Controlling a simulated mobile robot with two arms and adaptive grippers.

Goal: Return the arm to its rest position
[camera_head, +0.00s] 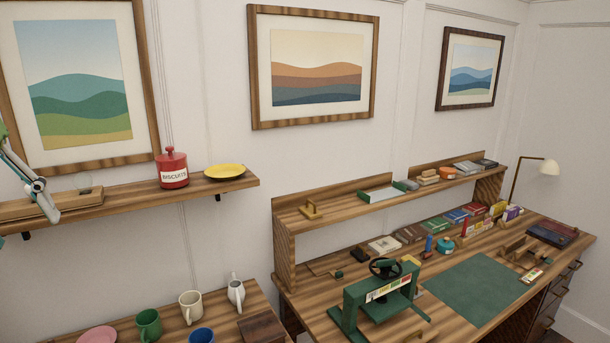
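At the left edge, a pale grey jointed part with a dark pivot and green-teal pieces comes in; it looks like part of my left gripper (42,200). It shows in front of the left end of the upper wall shelf (120,203), over a wooden box (25,207). The rest of it is cut off by the picture edge, so I cannot tell if it is open or shut, or whether it touches the shelf. My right gripper and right arm are not in view.
The wall shelf bears a red biscuit jar (172,169) and a yellow plate (225,172). Below stand mugs (191,306) and a white jug (236,293). At right, a desk (455,325) holds a green press-like stand (375,302), a green mat (480,290), books and a lamp (540,167).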

